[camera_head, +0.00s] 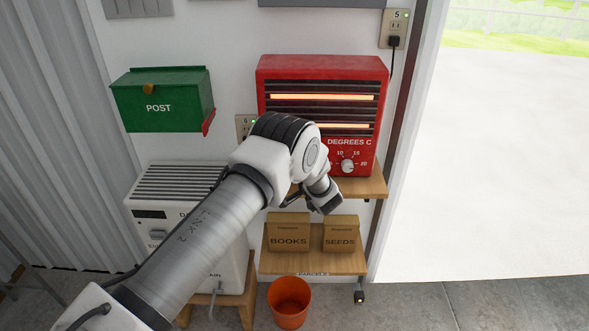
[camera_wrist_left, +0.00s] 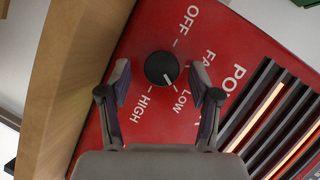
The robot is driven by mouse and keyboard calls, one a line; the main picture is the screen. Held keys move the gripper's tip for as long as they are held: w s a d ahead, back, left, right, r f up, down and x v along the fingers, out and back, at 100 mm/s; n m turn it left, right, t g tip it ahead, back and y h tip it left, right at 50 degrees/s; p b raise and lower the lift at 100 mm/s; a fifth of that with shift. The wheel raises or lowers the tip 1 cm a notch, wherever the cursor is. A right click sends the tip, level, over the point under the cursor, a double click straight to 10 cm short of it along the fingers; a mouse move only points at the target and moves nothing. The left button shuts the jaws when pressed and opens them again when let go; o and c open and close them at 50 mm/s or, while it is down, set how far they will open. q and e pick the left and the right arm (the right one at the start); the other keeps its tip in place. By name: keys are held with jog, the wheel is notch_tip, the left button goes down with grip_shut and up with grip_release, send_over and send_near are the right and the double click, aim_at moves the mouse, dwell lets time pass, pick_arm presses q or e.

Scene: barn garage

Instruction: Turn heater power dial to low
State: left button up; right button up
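The red heater (camera_head: 325,66) stands on a wooden shelf, its two bars glowing orange. Its black power dial (camera_wrist_left: 161,67) shows in the left wrist view, with OFF, FAN, LOW and HIGH printed around it. The dial's white pointer mark aims down and to the right, near the LOW label. My left gripper (camera_wrist_left: 160,86) is open, a finger on either side of the dial with gaps to both. I cannot tell how far the fingertips are from the panel. In the head view my left arm hides the power dial. My right gripper is not in view.
A white temperature dial (camera_head: 347,166) sits at the heater's right. The wooden shelf (camera_head: 372,188) runs beneath it, with parcel boxes (camera_head: 289,232) lower down. A green post box (camera_head: 160,99), a white appliance (camera_head: 180,180) and an orange pot (camera_head: 289,302) are nearby. The doorway is right.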

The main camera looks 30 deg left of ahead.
pick_arm(q)
jog(key=shift+d+r, duration=0.1)
jog(key=v, duration=1.1)
jog(key=shift+s+d, duration=0.2)
jog(key=shift+d, duration=0.1)
